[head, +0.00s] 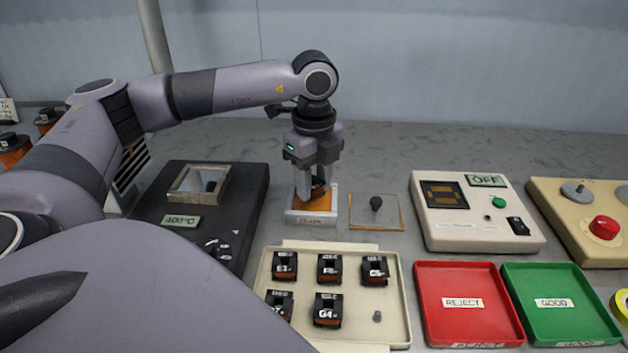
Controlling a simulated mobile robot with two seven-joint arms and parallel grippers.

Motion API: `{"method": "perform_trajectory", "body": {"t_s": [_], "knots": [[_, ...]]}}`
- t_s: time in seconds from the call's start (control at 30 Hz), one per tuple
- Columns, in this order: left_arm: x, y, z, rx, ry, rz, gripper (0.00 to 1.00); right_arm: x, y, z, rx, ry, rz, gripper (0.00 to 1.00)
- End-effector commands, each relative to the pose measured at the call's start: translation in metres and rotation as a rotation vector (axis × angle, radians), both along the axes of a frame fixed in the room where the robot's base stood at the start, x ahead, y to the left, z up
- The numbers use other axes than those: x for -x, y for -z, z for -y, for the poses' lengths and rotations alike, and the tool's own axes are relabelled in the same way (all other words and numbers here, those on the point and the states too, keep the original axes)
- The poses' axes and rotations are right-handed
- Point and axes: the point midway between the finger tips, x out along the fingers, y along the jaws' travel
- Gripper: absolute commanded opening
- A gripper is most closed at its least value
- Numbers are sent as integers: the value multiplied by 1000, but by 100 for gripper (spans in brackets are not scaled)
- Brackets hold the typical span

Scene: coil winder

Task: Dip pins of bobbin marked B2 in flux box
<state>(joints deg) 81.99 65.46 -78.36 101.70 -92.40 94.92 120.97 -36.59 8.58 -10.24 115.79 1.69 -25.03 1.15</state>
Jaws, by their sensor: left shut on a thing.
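My left gripper (316,168) points straight down and is shut on a dark bobbin (317,187) with its lower part at the flux box (311,218). The flux box is a small white box with an orange inside and a label on its front. The bobbin's pins and its mark are hidden by the fingers and the box, so I cannot tell how deep the pins are. The flux lid (376,205), a flat clear plate with a black knob, lies on the table right of the box. My right gripper is not in view.
A cream tray (397,335) holds several marked bobbins, including G4 (327,310), and one empty peg (377,317). A black solder pot unit (250,190) reads 400°C. A tester (470,235) shows OFF. Red REJECT (465,282) and green GOOD (555,283) trays are empty.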

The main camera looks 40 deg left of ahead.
Motion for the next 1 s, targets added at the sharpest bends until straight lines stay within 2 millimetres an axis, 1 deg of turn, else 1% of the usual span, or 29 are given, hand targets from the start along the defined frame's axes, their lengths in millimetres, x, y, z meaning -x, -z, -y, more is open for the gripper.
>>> {"method": "perform_trajectory", "body": {"t_s": [0.03, 0.5, 0.6, 0.87, 1.0], "knots": [[0, -7, 0, 0, 0, 0, 10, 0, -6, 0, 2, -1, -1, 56], [0, -40, 0, 1, 0, 0, 10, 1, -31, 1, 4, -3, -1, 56], [0, -43, 0, 1, 0, 0, 10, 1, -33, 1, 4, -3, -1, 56], [0, -42, 0, 0, 0, 0, 10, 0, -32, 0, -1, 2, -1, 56], [0, -43, 0, 0, 27, -1, 10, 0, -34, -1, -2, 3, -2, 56]]}}
